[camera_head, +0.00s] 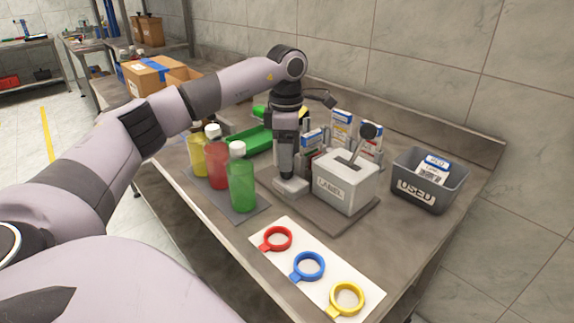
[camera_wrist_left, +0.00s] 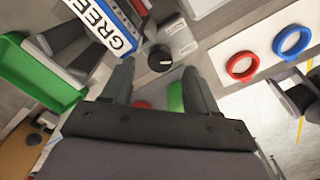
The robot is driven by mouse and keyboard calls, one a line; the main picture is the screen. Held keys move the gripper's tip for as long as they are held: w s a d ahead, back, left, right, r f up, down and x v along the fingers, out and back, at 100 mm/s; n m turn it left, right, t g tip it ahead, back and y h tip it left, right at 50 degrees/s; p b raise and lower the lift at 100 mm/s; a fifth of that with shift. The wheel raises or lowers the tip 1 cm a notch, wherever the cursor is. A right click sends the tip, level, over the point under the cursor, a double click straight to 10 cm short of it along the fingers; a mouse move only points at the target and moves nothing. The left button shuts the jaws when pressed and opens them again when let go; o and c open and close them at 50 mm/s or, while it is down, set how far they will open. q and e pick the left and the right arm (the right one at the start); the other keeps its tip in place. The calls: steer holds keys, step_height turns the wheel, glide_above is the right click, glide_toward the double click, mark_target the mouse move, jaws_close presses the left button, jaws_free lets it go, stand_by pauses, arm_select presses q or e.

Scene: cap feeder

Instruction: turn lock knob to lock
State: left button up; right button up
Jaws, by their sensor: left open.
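The lock knob (camera_wrist_left: 160,58) is a round black knob with a pale mark, on a grey block (camera_wrist_left: 178,42) in the left wrist view. In the head view the grey block (camera_head: 291,187) sits beside the label box, and my gripper hides the knob. My left gripper (camera_head: 287,172) points down above the block. In the left wrist view its two fingers (camera_wrist_left: 158,82) are apart with nothing held, and the knob shows just beyond the gap between them. I cannot tell whether they touch it.
The label box (camera_head: 345,184) with a black-tipped lever stands close right of the gripper. Yellow, red (camera_head: 216,160) and green bottles (camera_head: 241,180) stand left. A used bin (camera_head: 430,180) is at right. Red, blue and yellow rings lie on a white board (camera_head: 290,240) in front.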

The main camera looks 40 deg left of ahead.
arm_select(q)
steer(key=shift+f, duration=1.55)
steer(key=c, duration=1)
steer(key=shift+c, duration=0.2)
